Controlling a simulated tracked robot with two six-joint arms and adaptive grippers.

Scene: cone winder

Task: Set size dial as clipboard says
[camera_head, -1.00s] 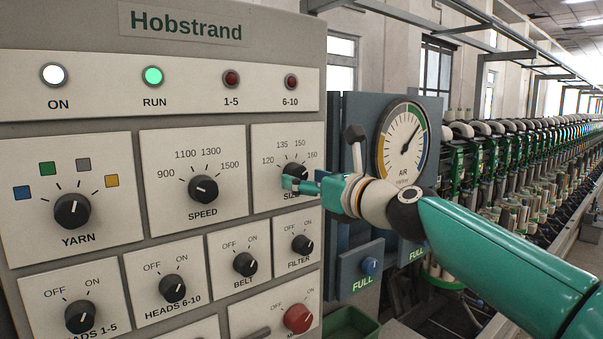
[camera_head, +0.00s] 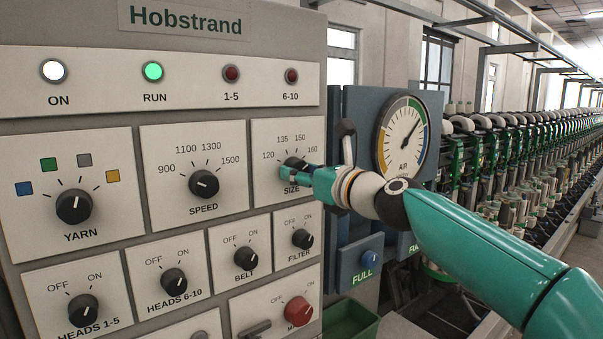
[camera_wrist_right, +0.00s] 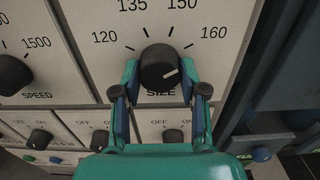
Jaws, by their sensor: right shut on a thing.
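The size dial is a black round knob (camera_head: 297,164) on a pale panel marked 120, 135, 150 and 160. In the right wrist view the knob (camera_wrist_right: 160,67) shows a white pointer line aimed to the right and slightly up, roughly toward the 160 side. My right gripper (camera_head: 286,173) reaches in from the right and is shut on this knob. In the wrist view its fingers (camera_wrist_right: 160,78) sit on either side of the knob and partly cover its edges. My left gripper is out of view. No clipboard shows in these frames.
The speed dial (camera_head: 204,184) is left of the size panel, and the filter dial (camera_head: 302,239) and belt dial (camera_head: 246,257) are below. The air gauge (camera_head: 403,139) stands right of the panel behind my arm. A red knob (camera_head: 298,311) is lower down.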

